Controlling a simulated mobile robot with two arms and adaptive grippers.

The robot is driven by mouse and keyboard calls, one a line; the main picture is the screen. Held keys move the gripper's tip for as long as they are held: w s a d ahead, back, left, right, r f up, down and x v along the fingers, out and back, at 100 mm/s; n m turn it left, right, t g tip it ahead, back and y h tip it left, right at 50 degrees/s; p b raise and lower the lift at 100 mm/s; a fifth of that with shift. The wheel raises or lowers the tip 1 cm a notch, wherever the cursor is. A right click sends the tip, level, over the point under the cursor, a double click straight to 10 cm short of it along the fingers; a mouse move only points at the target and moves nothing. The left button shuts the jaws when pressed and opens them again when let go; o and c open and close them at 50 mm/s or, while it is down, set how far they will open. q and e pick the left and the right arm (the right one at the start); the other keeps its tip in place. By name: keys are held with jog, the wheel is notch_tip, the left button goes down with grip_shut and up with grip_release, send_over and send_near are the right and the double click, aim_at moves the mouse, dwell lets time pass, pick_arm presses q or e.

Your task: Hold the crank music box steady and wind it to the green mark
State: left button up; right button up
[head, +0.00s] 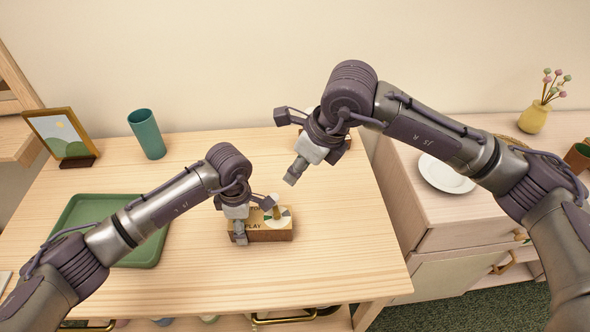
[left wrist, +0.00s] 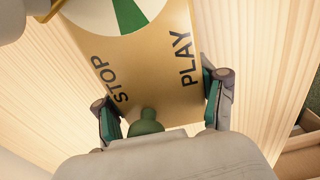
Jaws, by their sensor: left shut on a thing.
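The crank music box (head: 272,236) sits on the wooden table, a small box with a tan top and brown side. Its top in the left wrist view (left wrist: 150,72) reads STOP and PLAY, with a white and green dial (left wrist: 122,14) and a green knob (left wrist: 146,123). A pale crank knob (head: 275,200) shows above the box in the head view. My left gripper (head: 252,221) is shut on the box, a finger on each side. My right gripper (head: 287,147) is open and empty, above the table behind the box. The dial is partly cut off.
A green tray (head: 70,212) lies left, partly under my left arm. A teal cup (head: 147,134) and picture frame (head: 60,134) stand at the back left. A brown object behind my right gripper is mostly hidden. A white plate (head: 440,175) and yellow vase (head: 535,116) are on the right cabinet.

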aim_at(274, 196)
jog(key=w+a+f+n, duration=0.1)
jog(key=f, duration=0.2)
jog(key=w+a+f+n+g, duration=0.1)
jog(key=a+f+n, duration=0.1)
jog(key=f, duration=0.2)
jog(key=w+a+f+n+y, duration=0.1)
jog(key=a+f, duration=0.1)
jog(key=f, duration=0.2)
jog(key=shift+n+g, duration=0.3)
grip_shut()
